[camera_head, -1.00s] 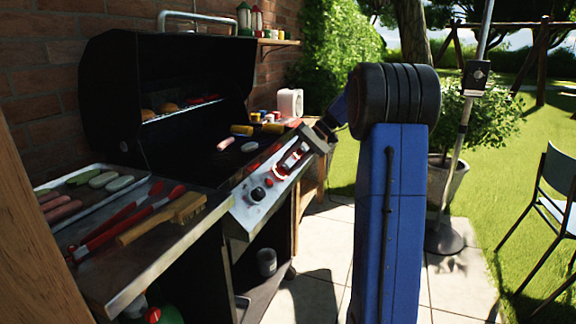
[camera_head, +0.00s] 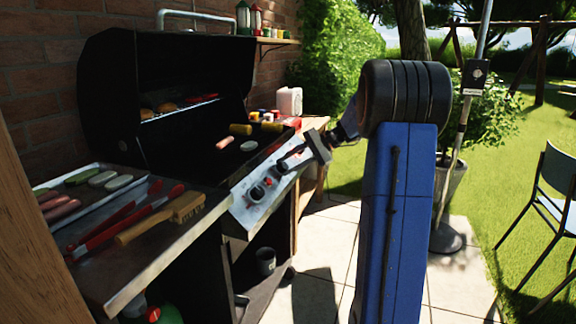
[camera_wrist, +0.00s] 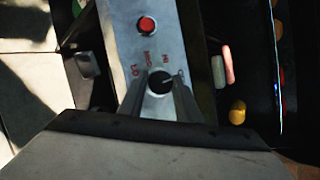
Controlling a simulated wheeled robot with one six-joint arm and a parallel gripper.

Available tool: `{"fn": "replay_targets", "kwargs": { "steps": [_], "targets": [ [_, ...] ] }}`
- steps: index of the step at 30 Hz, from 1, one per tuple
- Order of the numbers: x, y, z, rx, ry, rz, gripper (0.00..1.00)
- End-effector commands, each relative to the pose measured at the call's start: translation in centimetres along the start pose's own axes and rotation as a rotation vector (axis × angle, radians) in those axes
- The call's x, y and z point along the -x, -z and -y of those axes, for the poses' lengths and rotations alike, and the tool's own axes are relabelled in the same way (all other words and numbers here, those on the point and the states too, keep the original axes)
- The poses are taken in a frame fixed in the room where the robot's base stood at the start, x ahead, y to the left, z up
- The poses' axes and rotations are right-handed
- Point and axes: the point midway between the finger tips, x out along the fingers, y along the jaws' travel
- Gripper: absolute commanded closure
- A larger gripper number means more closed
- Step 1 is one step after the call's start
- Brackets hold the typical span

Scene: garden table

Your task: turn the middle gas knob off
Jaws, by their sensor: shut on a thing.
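The grill's sloped steel control panel (camera_head: 244,214) carries black knobs and red buttons. In the wrist view, a black knob (camera_wrist: 160,81) sits between the two fingers of my gripper (camera_wrist: 160,92), which is shut on it. It looks like the middle knob. In the head view, my gripper (camera_head: 288,163) covers this part of the panel; the near knob (camera_head: 257,192) stays visible.
The open grill holds food, including corn (camera_head: 240,129) and a sausage (camera_head: 224,143). Red tongs (camera_head: 100,229) and a wooden brush (camera_head: 163,217) lie on the near side shelf beside a food tray (camera_head: 146,182).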

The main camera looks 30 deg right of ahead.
Motion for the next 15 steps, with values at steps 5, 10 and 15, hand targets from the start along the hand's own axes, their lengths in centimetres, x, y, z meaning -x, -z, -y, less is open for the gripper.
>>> {"fn": "replay_targets", "kwargs": {
  "steps": [5,10,15],
  "targets": [
    [0.07,0.05,0.04,-0.026,0.012,-0.005,0.92],
    [0.07,0.06,0.03,-0.032,0.014,-0.005,0.92],
    [0.07,0.07,0.03,-0.032,0.014,-0.005,0.92]
  ]
}}
